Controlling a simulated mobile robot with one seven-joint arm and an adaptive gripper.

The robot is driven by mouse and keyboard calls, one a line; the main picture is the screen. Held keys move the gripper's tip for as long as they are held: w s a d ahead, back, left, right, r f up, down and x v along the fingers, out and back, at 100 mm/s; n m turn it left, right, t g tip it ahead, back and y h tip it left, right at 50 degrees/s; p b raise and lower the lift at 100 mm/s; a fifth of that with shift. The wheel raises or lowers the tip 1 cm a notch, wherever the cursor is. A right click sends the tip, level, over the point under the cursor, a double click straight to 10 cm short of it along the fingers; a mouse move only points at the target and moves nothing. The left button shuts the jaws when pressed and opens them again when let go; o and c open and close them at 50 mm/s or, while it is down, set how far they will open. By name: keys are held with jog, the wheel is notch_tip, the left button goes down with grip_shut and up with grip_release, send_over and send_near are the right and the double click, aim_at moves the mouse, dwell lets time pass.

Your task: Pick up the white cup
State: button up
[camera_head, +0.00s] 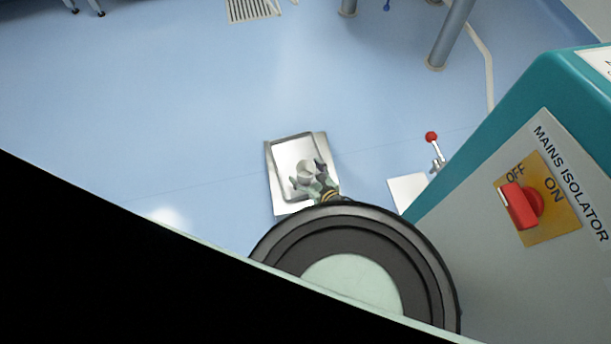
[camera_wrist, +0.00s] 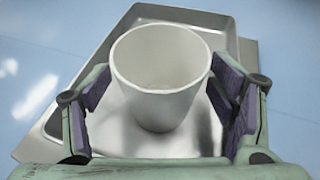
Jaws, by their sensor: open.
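The white cup (camera_wrist: 160,95) stands upright and empty in the wrist view, its open mouth facing the camera. It is on or just above a shallow metal tray (camera_wrist: 60,122); I cannot tell if it touches. My gripper (camera_wrist: 164,92) is open, with one finger on each side of the cup and a visible gap at both sides. In the head view the cup (camera_head: 305,169) is small and pale, between the fingers of my gripper (camera_head: 311,176), over the tray (camera_head: 278,194).
A teal and grey cabinet with a red mains isolator switch (camera_head: 520,206) stands close on the right. A lever with a red knob (camera_head: 431,137) is beside it. Metal posts (camera_head: 452,35) and a floor grate (camera_head: 252,9) are at the back. The blue floor left of the tray is clear.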

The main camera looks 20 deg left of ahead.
jog(key=shift+w+a, duration=0.2)
jog(key=shift+c, duration=0.3)
jog(key=c, duration=1.1)
